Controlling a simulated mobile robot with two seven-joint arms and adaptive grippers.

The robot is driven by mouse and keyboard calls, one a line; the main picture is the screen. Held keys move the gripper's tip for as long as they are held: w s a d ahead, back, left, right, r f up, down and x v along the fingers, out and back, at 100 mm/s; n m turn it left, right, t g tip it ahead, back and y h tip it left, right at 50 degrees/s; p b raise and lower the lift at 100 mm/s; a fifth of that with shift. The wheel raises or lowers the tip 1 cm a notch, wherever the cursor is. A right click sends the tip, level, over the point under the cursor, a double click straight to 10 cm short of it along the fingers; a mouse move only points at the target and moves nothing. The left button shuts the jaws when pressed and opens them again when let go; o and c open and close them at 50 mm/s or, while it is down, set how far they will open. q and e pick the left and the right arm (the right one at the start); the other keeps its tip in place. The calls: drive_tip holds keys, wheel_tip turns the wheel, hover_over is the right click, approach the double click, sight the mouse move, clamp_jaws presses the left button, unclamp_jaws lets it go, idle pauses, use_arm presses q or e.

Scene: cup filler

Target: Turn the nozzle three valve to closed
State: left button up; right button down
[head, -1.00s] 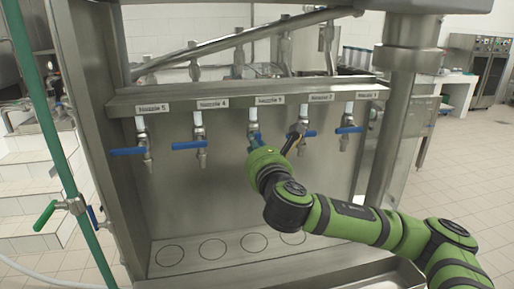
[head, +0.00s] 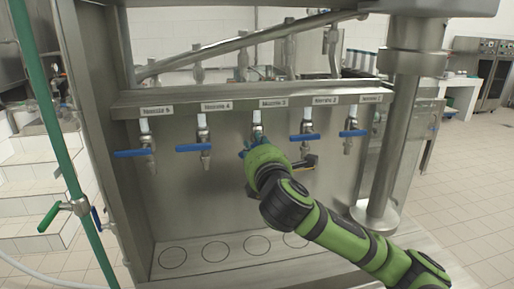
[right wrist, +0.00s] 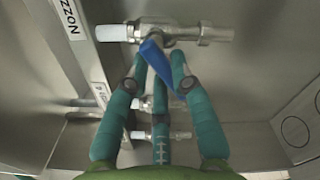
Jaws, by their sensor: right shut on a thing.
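The nozzle three valve (head: 258,118) hangs in the middle of the row of valves under the steel ledge. Its blue handle is mostly hidden by my right gripper (head: 250,143) in the head view. In the right wrist view the blue handle (right wrist: 157,60) slants down and right from the metal valve body (right wrist: 180,33). The teal fingers of my right gripper (right wrist: 158,72) are closed around this handle from both sides. The handle's exact angle to the nozzle is hard to tell. My left gripper is not in view.
The nozzle two valve (head: 306,128) is close to the right of my gripper, and the nozzle four valve (head: 203,145) is to the left, both with blue handles crosswise. A tray (head: 215,270) with marked circles lies below, empty. A green pipe (head: 50,120) stands at the left.

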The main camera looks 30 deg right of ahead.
drive_tip(key=m, duration=0.3)
drive_tip(key=r+m, duration=0.1)
drive_tip(key=m, duration=0.2)
drive_tip(key=shift+m, duration=0.4)
idle(0.3)
drive_tip(key=c, duration=1.1)
unclamp_jaws()
drive_tip(key=shift+o, duration=0.2)
drive_tip(key=shift+s, duration=0.1)
drive_tip(key=v, duration=0.7)
drive_tip(key=shift+s, duration=0.15)
